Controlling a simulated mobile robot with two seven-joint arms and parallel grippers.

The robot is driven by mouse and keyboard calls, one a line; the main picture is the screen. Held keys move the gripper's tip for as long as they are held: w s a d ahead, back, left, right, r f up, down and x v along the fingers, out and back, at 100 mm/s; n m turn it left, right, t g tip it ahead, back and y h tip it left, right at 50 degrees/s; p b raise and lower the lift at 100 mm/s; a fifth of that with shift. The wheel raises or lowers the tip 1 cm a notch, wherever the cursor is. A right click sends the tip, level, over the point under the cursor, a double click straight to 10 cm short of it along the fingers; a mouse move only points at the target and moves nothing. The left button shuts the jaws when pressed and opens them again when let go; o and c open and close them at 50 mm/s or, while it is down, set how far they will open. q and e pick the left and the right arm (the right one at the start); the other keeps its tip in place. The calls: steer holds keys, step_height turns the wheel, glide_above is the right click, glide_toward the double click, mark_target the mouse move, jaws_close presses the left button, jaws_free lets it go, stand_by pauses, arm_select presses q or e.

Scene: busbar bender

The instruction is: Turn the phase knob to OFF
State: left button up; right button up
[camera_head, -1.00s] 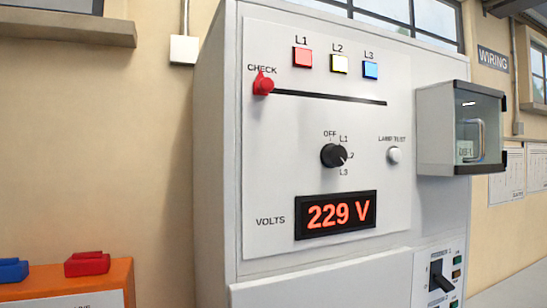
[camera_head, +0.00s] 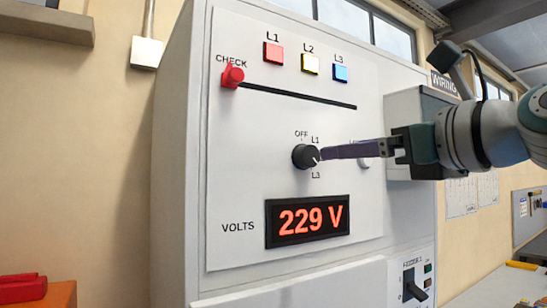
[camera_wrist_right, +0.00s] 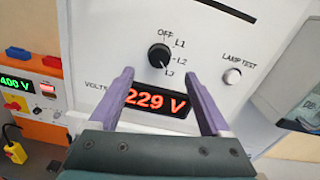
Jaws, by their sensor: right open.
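The black phase knob (camera_head: 305,157) sits on the white panel above the red 229 V display (camera_head: 307,221). It also shows in the right wrist view (camera_wrist_right: 159,56). OFF is printed above it, with L1, L2 and L3 down its right side. Its pale mark points to the lower right; I cannot tell whether at L2 or L3. My right gripper (camera_head: 323,152) comes in from the right, its fingers hiding the L2 label in the head view. In the wrist view its purple fingers (camera_wrist_right: 158,75) are open and empty, the knob beyond and between their tips. My left gripper is not in view.
A red CHECK slider (camera_head: 232,76) and three coloured lamps (camera_head: 311,64) are higher on the panel. The lamp test button (camera_wrist_right: 232,76) is right of the knob. A grey box (camera_head: 397,108) juts out at the panel's right, behind my right gripper.

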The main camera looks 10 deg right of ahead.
mark_target(311, 154)
steer(key=p+x, duration=0.3)
steer(key=x, duration=0.4)
steer(key=shift+w+a+p, duration=0.2)
steer(key=shift+w+p, duration=0.1)
steer(key=shift+p, duration=0.1)
steer(key=shift+w+a+f, duration=0.1)
steer(key=shift+w+a, duration=0.05)
steer(key=shift+w, duration=0.4)
jaws_close()
